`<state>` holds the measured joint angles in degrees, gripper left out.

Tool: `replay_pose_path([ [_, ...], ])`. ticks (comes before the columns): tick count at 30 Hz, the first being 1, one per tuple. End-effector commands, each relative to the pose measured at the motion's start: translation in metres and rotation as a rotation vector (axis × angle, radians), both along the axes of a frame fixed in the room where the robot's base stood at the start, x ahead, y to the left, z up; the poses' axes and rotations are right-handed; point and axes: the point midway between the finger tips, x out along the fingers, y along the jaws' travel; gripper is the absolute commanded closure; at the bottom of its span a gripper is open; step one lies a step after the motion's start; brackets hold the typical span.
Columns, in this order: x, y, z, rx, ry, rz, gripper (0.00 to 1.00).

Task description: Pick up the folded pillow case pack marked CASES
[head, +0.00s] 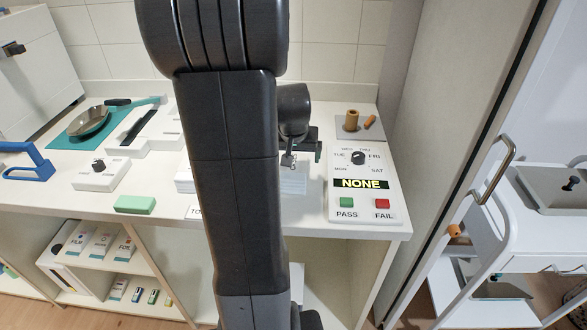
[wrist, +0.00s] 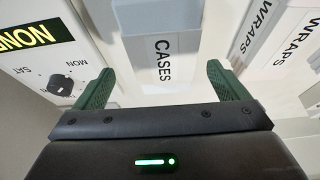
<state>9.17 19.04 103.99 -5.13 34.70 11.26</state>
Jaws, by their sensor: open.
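The pillow case pack marked CASES (wrist: 166,28) is a pale blue-grey and white block in the upper middle of the wrist view. My gripper (wrist: 163,82) is open, with its green fingers spread wider than the pack, one to either side of it in the picture. Whether they reach down around it I cannot tell. In the head view my gripper (head: 292,160) is over the counter, and my arm hides much of the area. A pale pack (head: 294,182) shows just below it, its label unreadable there.
Packs marked WRAPS (wrist: 252,32) lie to the right in the wrist view. A control box with a NONE display (head: 361,184) stands right of my gripper on the counter (head: 165,208). A green block (head: 134,205) lies near the front edge. A white cart (head: 500,235) stands far right.

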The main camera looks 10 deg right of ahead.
Motion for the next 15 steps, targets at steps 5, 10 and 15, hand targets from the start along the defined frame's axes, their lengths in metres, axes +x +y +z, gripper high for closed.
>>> replay_pose_path([
  [5, 0.003, 0.004, -0.025, 0.001, 0.007, 0.002, 0.06],
  [10, 0.009, 0.002, -0.043, 0.000, 0.003, 0.001, 0.06],
  [15, 0.012, 0.001, -0.048, 0.000, 0.001, 0.001, 0.06],
])
